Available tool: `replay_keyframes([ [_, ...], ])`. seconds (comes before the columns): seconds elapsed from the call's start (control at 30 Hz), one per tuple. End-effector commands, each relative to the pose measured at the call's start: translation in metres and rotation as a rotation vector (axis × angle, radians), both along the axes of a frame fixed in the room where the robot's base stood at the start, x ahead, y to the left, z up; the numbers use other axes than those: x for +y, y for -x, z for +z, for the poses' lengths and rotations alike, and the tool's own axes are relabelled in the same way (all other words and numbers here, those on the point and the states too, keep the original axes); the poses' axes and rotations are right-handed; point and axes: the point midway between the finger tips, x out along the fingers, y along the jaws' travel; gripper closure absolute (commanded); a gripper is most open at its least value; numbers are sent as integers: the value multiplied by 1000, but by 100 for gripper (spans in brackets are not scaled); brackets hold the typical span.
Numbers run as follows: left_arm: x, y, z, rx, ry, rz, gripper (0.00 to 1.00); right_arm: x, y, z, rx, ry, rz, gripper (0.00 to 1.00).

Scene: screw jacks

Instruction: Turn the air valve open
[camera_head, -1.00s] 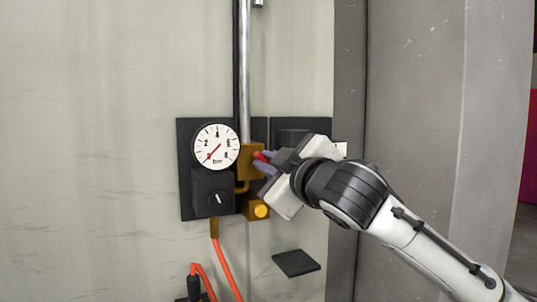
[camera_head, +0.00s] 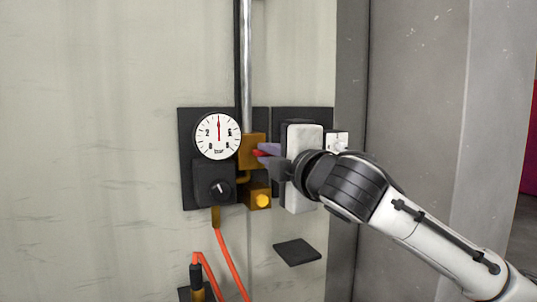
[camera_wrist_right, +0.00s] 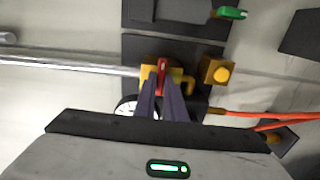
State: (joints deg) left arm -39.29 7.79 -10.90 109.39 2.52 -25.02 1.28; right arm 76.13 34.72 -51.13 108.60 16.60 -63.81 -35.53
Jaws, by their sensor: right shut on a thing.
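The air valve is a brass block (camera_head: 250,147) at the foot of the silver pipe, also in the wrist view (camera_wrist_right: 178,74). Its red handle (camera_wrist_right: 162,67) sits between the fingers of my right gripper (camera_wrist_right: 163,90). In the head view my right gripper (camera_head: 267,155) comes in from the right, shut on the handle, with its palm upright. The fingers hide most of the handle, and its exact angle to the pipe is hard to judge. The round gauge (camera_head: 218,135) beside the valve has its red needle pointing straight up. My left gripper is not in view.
A black knob box (camera_head: 214,187) sits below the gauge. A brass fitting with a yellow button (camera_head: 262,200) is under the valve. An orange hose (camera_head: 227,258) hangs below. A dark flat plate (camera_head: 297,252) is at lower right. A grey pillar (camera_head: 410,110) stands right.

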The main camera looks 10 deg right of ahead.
Motion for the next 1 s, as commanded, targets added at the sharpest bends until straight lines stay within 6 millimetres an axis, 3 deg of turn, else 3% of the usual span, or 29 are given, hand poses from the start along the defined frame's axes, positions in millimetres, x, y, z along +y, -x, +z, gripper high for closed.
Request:
replay_keyframes([
  [0.6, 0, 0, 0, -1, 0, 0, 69, 0, 0, -1, -7, 42, -1, 100],
  [0.63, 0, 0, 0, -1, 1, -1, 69, 0, 0, -1, -7, 42, -1, 87],
  [0.73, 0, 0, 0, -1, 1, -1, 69, 0, 0, -1, -7, 42, -1, 71],
  [1.0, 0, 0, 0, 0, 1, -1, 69, 0, 0, 0, -8, 40, 0, 71],
])
